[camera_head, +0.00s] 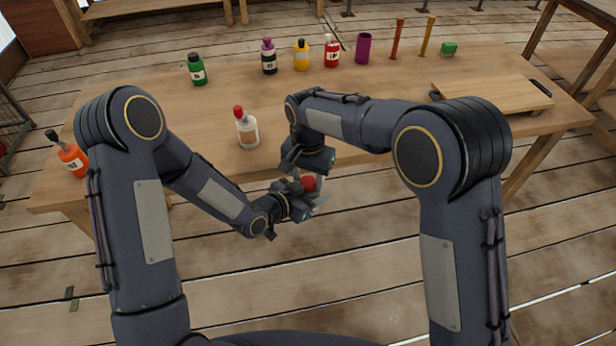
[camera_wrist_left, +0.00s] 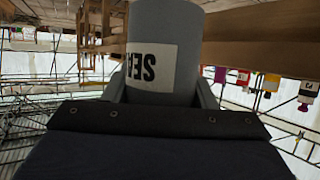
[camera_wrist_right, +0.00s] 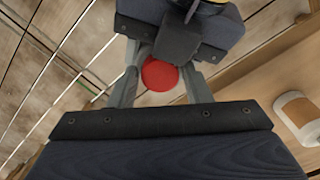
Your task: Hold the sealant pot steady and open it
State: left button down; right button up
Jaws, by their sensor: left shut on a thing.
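The sealant pot (camera_wrist_left: 165,45) is a grey cylinder with a white label, partly readable, in the left wrist view. My left gripper (camera_head: 308,200) is shut on it, one finger on each side, in front of the table's near edge. The pot's red lid (camera_head: 309,183) shows in the head view, while most of its body is hidden by my grippers. In the right wrist view the red lid (camera_wrist_right: 160,75) lies between the fingers of my right gripper (camera_wrist_right: 160,82). These fingers are open, with a narrow gap on each side of the lid.
A white bottle with a red cap (camera_head: 247,130) stands on the wooden table (camera_head: 330,100) near the pot. An orange bottle (camera_head: 72,158) stands at the left end. Several bottles, a purple cup (camera_head: 363,48) and a green block (camera_head: 449,48) line the back. A wooden board (camera_head: 490,93) lies right.

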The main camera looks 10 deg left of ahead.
jog(key=shift+o, duration=1)
notch_tip(320, 180, up, 4)
jog(key=shift+r, duration=0.2)
notch_tip(320, 180, up, 4)
jog(key=shift+f+m, duration=0.25)
jog(key=shift+m, duration=0.75)
jog(key=shift+c, duration=0.5)
jog(key=shift+f, duration=3.95)
jog(key=c, duration=0.9)
jog(key=o, duration=1)
